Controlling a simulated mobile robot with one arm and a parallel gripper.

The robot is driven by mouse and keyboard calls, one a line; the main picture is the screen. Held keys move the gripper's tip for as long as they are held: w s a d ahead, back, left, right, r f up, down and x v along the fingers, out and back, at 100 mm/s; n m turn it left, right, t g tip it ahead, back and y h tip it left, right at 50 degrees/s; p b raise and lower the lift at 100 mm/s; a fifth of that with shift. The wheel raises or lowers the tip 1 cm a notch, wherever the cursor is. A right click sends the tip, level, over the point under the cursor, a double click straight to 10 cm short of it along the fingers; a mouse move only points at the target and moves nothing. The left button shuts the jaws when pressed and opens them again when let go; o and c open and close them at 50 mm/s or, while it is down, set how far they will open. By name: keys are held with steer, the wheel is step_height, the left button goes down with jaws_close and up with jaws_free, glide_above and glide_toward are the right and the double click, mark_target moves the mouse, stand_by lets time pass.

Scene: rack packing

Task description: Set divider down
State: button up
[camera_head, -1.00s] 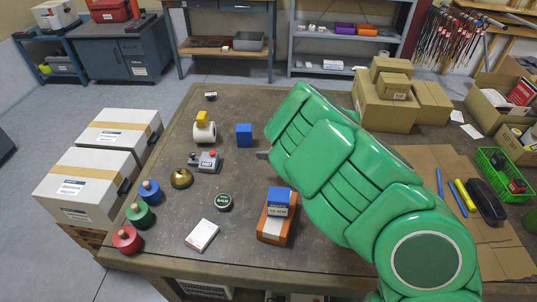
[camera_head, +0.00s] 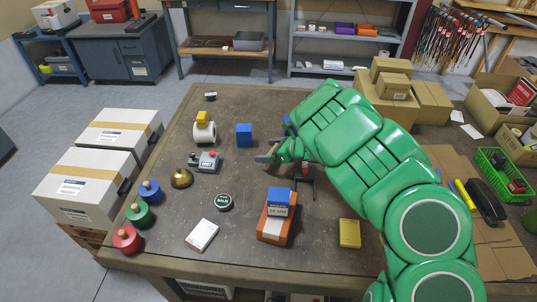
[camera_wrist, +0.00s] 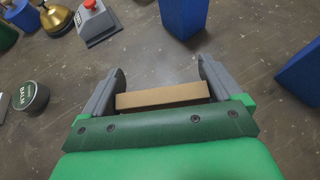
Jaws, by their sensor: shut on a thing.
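My gripper (camera_wrist: 161,72) is shut on a tan, cardboard-like strip, which I take for the divider (camera_wrist: 162,95). The strip lies crosswise between the two grey fingers in the wrist view, and only its upper edge and a narrow face show. In the head view my gripper (camera_head: 268,157) is over the middle of the dark workbench (camera_head: 225,172), just in front of a blue block (camera_head: 244,135). The divider is hard to make out there. I cannot tell whether its lower edge touches the bench.
A grey device with a red button (camera_head: 207,161) and a brass bell (camera_head: 181,178) stand to the left. A balm tin (camera_head: 224,202), an orange-and-white box (camera_head: 276,223) and a yellow box (camera_head: 349,233) lie nearer the front. A dark bracket (camera_head: 306,183) stands close to my gripper's right.

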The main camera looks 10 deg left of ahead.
steer(key=shift+f, duration=0.9)
steer(key=o, duration=0.7)
steer(key=shift+f, duration=0.1)
steer(key=shift+v, duration=6.05)
